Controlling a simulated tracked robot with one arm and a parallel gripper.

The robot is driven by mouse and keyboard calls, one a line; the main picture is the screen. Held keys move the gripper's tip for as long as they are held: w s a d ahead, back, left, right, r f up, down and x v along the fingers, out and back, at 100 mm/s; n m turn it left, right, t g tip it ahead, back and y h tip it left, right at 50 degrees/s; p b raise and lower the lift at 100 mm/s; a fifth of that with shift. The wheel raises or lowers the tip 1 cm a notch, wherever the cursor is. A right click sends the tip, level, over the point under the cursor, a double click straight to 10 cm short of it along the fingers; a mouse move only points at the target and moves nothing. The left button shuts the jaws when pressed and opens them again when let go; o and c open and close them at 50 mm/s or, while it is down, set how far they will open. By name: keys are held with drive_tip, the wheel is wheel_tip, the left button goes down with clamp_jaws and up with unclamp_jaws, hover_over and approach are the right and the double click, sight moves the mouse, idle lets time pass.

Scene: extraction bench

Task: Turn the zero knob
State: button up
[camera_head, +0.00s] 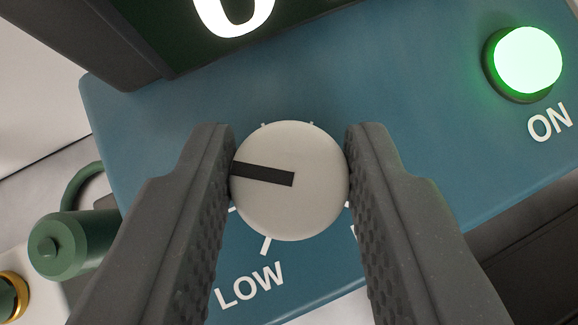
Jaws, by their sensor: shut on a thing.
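A round pale grey knob (300,205) sits on a blue panel (420,90) in the middle of the head camera view. A black pointer line on its face runs from near its centre to its left edge. White tick marks surround it, and the word LOW is printed below left of it. Part of another label to the right is hidden behind a finger. My gripper (290,182) is shut on the knob, with one dark ridged finger touching each side. No label reading zero shows beside the knob.
A lit green button (527,60) marked ON is at the upper right of the panel. A dark display (180,25) with a partly cut-off white digit stands at the top. A green cylindrical object (75,243) with a loop is at the lower left.

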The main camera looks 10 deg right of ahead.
drive_tip(key=shift+r+n+y+p, duration=0.15)
drive_tip(key=shift+n+y+p, duration=0.65)
drive_tip(key=shift+n, duration=0.4)
drive_tip(key=shift+d+n+y, duration=0.1)
drive_tip(key=shift+n+y, duration=0.2)
drive_tip(key=shift+y, duration=0.1)
drive_tip(key=o, duration=1)
drive_tip(key=shift+c, duration=0.2)
drive_tip(key=b+v, duration=0.1)
drive_tip(key=v, duration=1.2)
drive_tip(key=shift+s, duration=0.35)
